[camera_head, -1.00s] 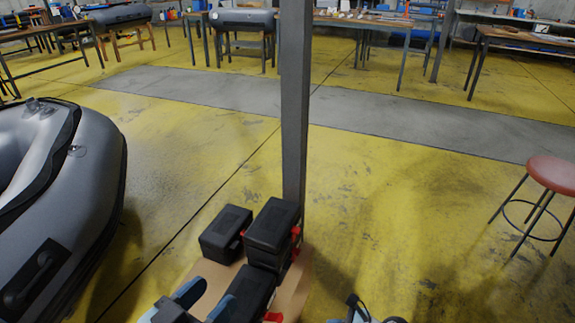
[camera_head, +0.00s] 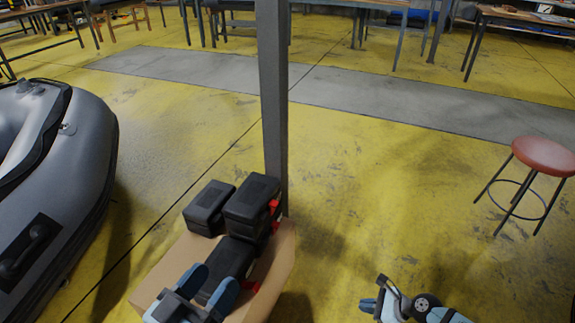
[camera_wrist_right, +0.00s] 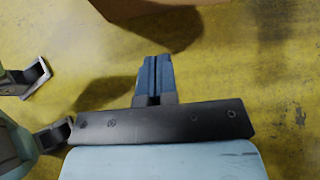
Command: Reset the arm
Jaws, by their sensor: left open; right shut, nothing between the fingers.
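My left gripper (camera_head: 208,287) is at the bottom of the head view, over the near part of a small light-brown table. Its two blue fingers are apart, on either side of a black case (camera_head: 232,257) from this viewpoint. I cannot tell whether they touch it. My right gripper (camera_head: 368,304) is at the bottom right of the head view, over bare floor and apart from the table. In the right wrist view its blue fingers (camera_wrist_right: 154,78) are pressed together with nothing between them.
The light-brown table (camera_head: 280,262) carries black cases with red latches, including two at the back (camera_head: 250,200). A grey post (camera_head: 272,100) rises behind them. A grey inflatable boat (camera_head: 90,150) is at left, a red stool (camera_head: 543,154) at right. Yellow floor between is clear.

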